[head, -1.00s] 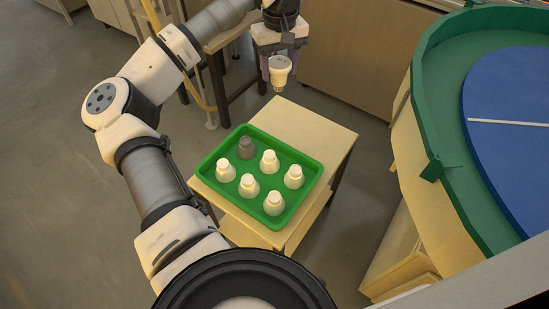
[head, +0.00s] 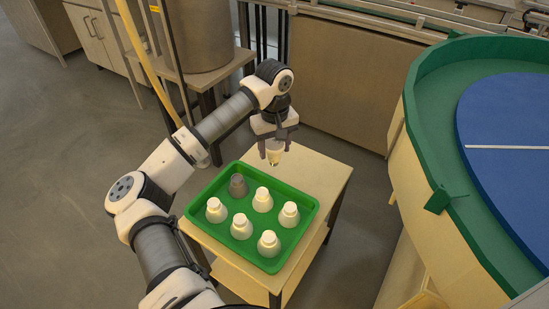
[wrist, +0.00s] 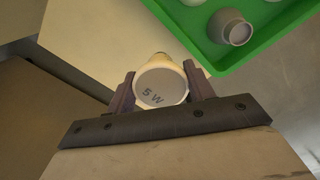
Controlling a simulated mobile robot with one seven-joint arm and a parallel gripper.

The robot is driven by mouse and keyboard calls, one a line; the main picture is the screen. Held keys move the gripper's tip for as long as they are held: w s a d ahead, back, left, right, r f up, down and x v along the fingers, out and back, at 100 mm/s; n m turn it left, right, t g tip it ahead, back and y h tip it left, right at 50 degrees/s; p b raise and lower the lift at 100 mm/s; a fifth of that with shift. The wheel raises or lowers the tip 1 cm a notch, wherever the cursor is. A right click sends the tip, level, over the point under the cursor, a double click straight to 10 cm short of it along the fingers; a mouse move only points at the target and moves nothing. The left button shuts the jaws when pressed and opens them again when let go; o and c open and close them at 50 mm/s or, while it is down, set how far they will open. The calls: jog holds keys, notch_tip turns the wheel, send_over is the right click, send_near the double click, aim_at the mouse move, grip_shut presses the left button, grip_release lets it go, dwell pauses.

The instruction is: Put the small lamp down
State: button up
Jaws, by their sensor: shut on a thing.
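The green tray (head: 310,218) stands on a light wooden table (head: 322,175). It holds several white lamps (head: 262,200) and one grey lamp (head: 238,185) at its far left. The held lamp appears above the table top; I cannot tell the exact gap.
A strip of bare table top lies right of and beyond the tray. A round green-rimmed table with a blue surface (head: 510,120) stands to the right. A large metal cylinder (head: 192,35) and cabinets (head: 340,90) are behind.

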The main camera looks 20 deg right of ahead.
aim_at(275, 158)
jog(key=shift+f, duration=2.1)
jog(key=shift+f+b, duration=0.2)
jog(key=shift+b, duration=0.2)
jog(key=o, duration=1)
jog(key=shift+r, duration=0.1)
notch_tip(275, 158, up, 12)
jog(key=shift+f+p, duration=0.1)
jog(key=shift+p, duration=0.7)
jog(key=shift+r, duration=0.25)
jog(key=shift+d, duration=0.1)
